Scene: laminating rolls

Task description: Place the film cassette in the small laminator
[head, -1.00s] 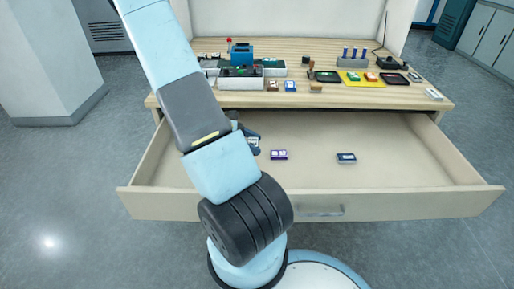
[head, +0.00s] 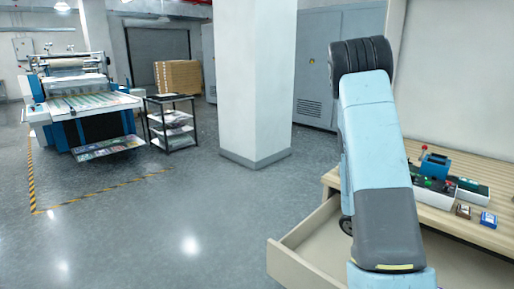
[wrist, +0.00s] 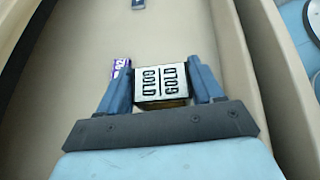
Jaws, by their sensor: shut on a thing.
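My gripper (wrist: 162,80) is shut on a small box-shaped cassette (wrist: 161,85), held between its two blue fingers in the wrist view. The cassette has a pale face with black "GOLD" lettering and a brownish-gold edge. It is over the open drawer (wrist: 175,40); its height above the drawer floor is hard to tell. In the head view, my arm hides the gripper and cassette.
A purple-labelled cassette (wrist: 120,70) lies left of my gripper in the drawer. Another small item (wrist: 138,4) lies farther off. A brown block (head: 463,211) and a blue block (head: 488,219) sit near the worktop edge. A pillar (head: 256,80) and large machine (head: 85,105) stand left.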

